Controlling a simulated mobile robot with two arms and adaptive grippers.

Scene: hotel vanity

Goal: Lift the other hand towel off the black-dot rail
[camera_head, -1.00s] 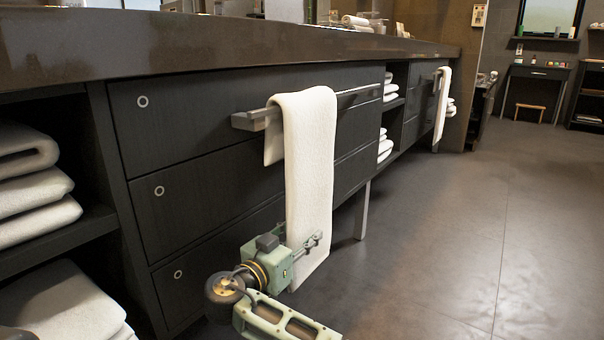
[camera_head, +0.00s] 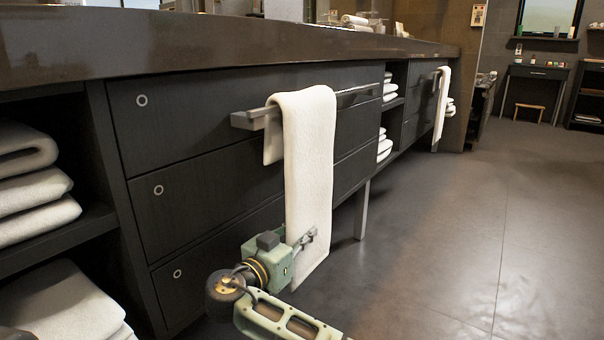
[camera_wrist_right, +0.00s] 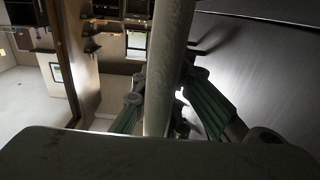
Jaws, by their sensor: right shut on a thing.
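A white hand towel (camera_head: 308,150) hangs folded over a grey rail (camera_head: 245,120) on the dark vanity front. My right gripper (camera_head: 304,241) is low on the towel's hanging front part and is shut on it. In the right wrist view the towel (camera_wrist_right: 170,70) runs up between the fingers (camera_wrist_right: 160,105). The towel's top still lies over the rail. A second white towel (camera_head: 441,105) hangs on a farther rail along the same vanity. No black dot can be made out on either rail. My left gripper is not in view.
Dark drawers with ring marks (camera_head: 159,190) stand behind the near towel. Open shelves at the left hold folded white towels (camera_head: 35,190). A vanity leg (camera_head: 362,210) stands right of the near towel. The floor (camera_head: 450,220) to the right is clear.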

